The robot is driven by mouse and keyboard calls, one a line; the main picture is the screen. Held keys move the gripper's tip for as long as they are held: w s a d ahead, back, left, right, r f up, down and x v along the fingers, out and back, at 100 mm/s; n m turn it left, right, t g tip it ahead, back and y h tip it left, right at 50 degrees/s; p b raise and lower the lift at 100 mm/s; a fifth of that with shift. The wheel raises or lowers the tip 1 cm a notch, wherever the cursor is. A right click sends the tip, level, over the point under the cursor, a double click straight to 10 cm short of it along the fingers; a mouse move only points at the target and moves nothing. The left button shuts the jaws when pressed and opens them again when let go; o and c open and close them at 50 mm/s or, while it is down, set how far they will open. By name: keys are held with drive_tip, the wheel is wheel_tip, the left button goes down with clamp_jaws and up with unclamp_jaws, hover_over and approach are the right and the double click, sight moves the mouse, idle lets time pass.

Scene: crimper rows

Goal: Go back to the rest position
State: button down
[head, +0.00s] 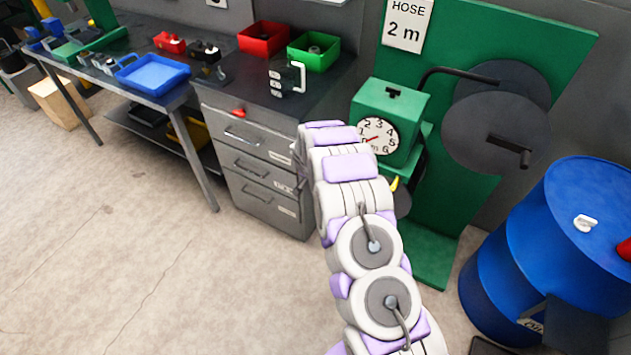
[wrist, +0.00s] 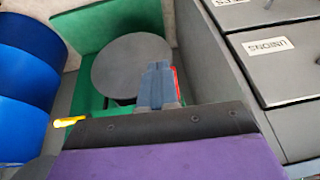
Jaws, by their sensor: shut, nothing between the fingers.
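My gripper (wrist: 158,72) shows in the wrist view as blue-grey fingers held together, with nothing between them. A thin red strip shows along their right side; I cannot tell what it belongs to. The fingers point toward a round dark grey disc (wrist: 130,65) on a green panel. In the head view my purple and white arm reaches up the middle, in front of the grey drawer cabinet (head: 232,105) and the green hose meter (head: 392,105). The fingers are hidden there behind the arm.
A blue drum (head: 560,230) stands at the right. The green hose-reel stand (head: 545,40) is behind the arm. A workbench with a blue tray (head: 153,75) is at the left. Red (head: 264,40) and green (head: 314,50) bins sit on the cabinet. The floor at left is clear.

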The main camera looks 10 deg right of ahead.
drive_tip(key=s+d+r+n+g, duration=0.1)
drive_tip(key=s+d+r+n, duration=0.1)
drive_tip(key=s+r, duration=0.85)
drive_tip(key=s+d+r+n+g, duration=0.1)
drive_tip(key=s+r, duration=0.7)
drive_tip(key=r, duration=0.6)
drive_tip(key=s+r+n+g+y, duration=0.1)
drive_tip(key=s+r, duration=0.3)
drive_tip(key=s, duration=1.3)
drive_tip(key=s+d+r+n+g, duration=0.1)
drive_tip(key=s+r, duration=0.4)
drive_tip(key=s, duration=1.3)
drive_tip(key=shift+r+n+g+y, duration=0.25)
drive_tip(key=shift+n+g+y, duration=0.15)
drive_tip(key=shift+n+g, duration=0.55)
drive_tip(key=shift+w, duration=0.1)
